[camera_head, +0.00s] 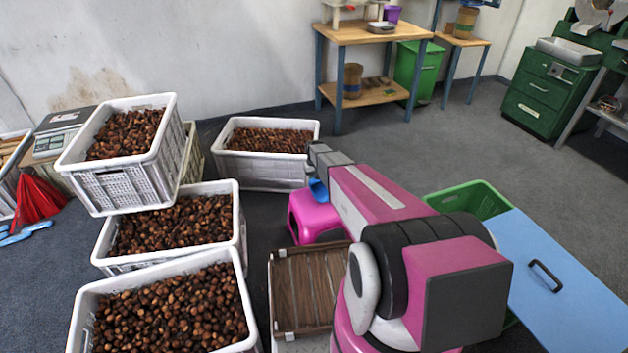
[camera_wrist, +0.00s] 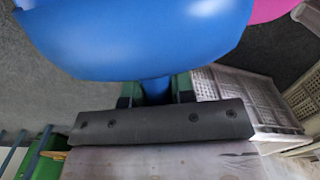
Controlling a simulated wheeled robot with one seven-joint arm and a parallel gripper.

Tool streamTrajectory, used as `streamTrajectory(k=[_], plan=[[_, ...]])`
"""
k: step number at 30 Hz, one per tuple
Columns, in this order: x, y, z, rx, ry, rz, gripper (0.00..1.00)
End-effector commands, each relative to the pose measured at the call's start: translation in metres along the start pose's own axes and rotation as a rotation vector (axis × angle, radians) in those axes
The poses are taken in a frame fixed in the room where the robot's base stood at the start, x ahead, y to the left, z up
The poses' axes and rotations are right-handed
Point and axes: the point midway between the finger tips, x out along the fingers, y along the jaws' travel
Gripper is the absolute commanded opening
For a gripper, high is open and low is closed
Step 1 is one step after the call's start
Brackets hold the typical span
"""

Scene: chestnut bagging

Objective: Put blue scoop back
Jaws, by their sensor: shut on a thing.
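The blue scoop (camera_wrist: 140,35) fills the upper part of the wrist view, its smooth rounded bowl close to the camera. Its narrow handle (camera_wrist: 156,90) runs down between the green-edged fingers of my gripper (camera_wrist: 156,93), which is shut on it. In the head view a small blue part of the scoop (camera_head: 318,190) shows beside the end of my arm, above and near the pink stool (camera_head: 308,217). My gripper's fingers are mostly hidden by my arm there. The scoop is held near the white crate of chestnuts (camera_head: 262,172) at the back.
Several white crates of chestnuts stand at the left, including a raised one (camera_head: 130,185) and a front one (camera_head: 90,300). A wooden-slatted box (camera_head: 284,318) is in front. A green crate (camera_head: 450,199) and blue panel (camera_head: 570,280) are at right. Open floor lies behind.

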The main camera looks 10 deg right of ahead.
Motion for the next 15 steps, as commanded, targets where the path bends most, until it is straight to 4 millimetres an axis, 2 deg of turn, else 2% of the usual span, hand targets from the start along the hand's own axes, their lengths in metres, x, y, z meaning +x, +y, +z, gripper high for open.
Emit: streamTrajectory(k=[1, 3, 14, 15], plan=[[0.0080, 0.0001, -0.0010, 0.000, -0.001, 0.000, 0.00], [0.0118, 0.0000, -0.0009, 0.000, 0.001, 0.000, 0.00], [0.0146, -0.0002, -0.0006, 0.000, 0.001, 0.000, 0.00], [0.0147, -0.0002, -0.0005, 0.000, 0.001, 0.000, 0.30]])
